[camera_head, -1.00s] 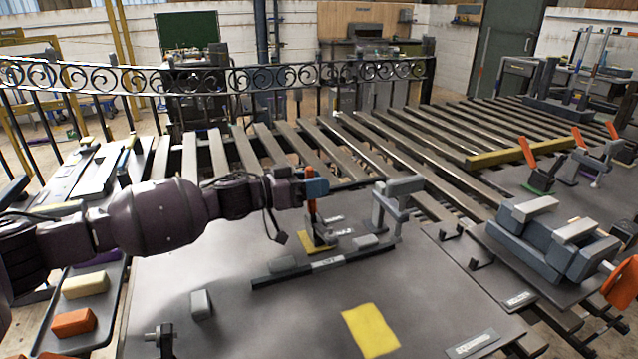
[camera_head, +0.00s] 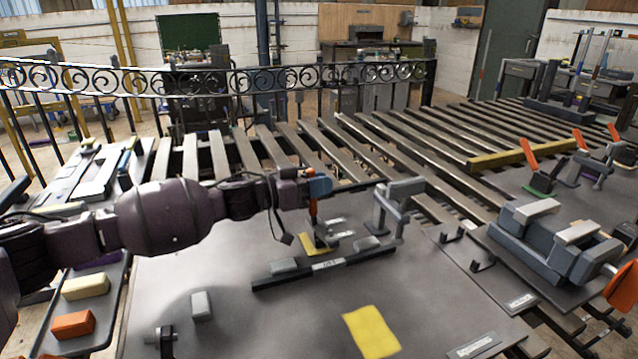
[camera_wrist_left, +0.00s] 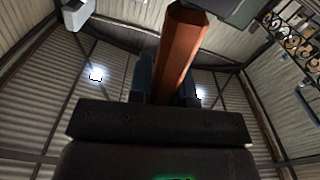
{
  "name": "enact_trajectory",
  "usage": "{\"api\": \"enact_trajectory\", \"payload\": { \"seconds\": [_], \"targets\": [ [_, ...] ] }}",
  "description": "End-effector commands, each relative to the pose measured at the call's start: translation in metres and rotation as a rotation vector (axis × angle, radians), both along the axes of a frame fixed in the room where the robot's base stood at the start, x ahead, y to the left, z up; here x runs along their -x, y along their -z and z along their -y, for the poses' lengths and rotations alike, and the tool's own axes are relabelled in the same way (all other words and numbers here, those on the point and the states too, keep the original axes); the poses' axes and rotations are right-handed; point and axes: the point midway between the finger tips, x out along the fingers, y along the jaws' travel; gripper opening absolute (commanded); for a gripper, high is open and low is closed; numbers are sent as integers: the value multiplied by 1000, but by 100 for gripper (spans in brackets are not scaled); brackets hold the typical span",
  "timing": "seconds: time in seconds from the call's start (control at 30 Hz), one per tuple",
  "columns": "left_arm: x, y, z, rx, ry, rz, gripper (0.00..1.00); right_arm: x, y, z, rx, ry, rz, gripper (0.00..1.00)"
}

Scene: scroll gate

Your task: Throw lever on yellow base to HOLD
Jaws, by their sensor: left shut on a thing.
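The yellow base (camera_head: 322,246) sits on the grey table plate, behind a dark bar with a small label. A lever with an orange-red handle (camera_head: 313,208) stands up from it, nearly upright. My left gripper (camera_head: 318,188), with blue fingertips, comes in from the left and is shut on the top of this handle. In the left wrist view the orange-red handle (camera_wrist_left: 180,55) runs between the blue fingers (camera_wrist_left: 168,85). The fingers hide the handle's upper end in the head view. The label's wording is too small to read. My right gripper is not in view.
A grey bracket (camera_head: 395,208) stands close to the right of the lever. A flat yellow patch (camera_head: 371,331) lies on the plate in front. Grey clamp blocks (camera_head: 555,235) stand at the right. Orange and cream blocks (camera_head: 73,325) lie on a tray at the left.

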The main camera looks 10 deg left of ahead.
Motion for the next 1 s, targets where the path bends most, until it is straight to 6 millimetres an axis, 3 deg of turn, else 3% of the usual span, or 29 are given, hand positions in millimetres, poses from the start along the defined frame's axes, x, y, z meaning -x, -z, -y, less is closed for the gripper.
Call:
{"api": "enact_trajectory", "payload": {
  "seconds": [0.2, 0.4, 0.63, 1.0],
  "targets": [
    [11, -10, 7, -65, 0, 106, 0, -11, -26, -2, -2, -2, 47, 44],
    [23, -9, 15, -161, 0, 247, 0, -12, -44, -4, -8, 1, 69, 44],
    [32, -1, 21, -235, 0, 351, 0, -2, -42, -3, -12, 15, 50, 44],
    [33, 3, 22, -248, 2, 367, 0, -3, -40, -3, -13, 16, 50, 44]
  ]
}}
